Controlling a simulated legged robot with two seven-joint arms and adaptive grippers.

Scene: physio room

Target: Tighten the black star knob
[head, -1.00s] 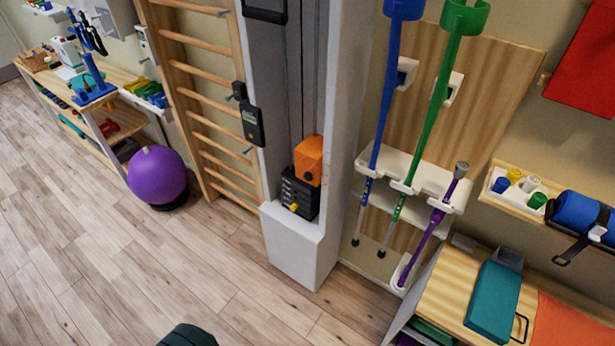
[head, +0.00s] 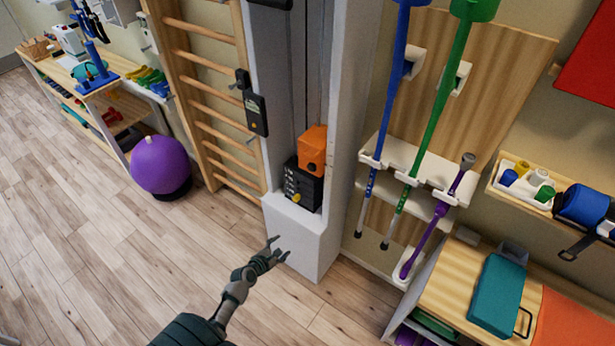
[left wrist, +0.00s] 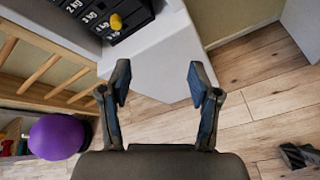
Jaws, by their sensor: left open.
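I cannot make out a black star knob for certain. An orange block (head: 312,150) with a small dark spot on its front sits on a black weight stack (head: 303,184) in the white column. A yellow pin knob (head: 296,198) sticks out of the stack; it also shows in the left wrist view (left wrist: 115,21). My left gripper (head: 280,247) is open and empty, in front of the column's white base (head: 291,233) and below the stack. In the left wrist view, its spread fingers (left wrist: 158,82) frame the white base.
A black box (head: 257,115) is on the column's left side, beside wooden wall bars (head: 205,90). A purple ball (head: 160,165) rests on the floor at left. Blue, green and purple crutches (head: 436,215) stand in a rack at right. The wooden floor in front is clear.

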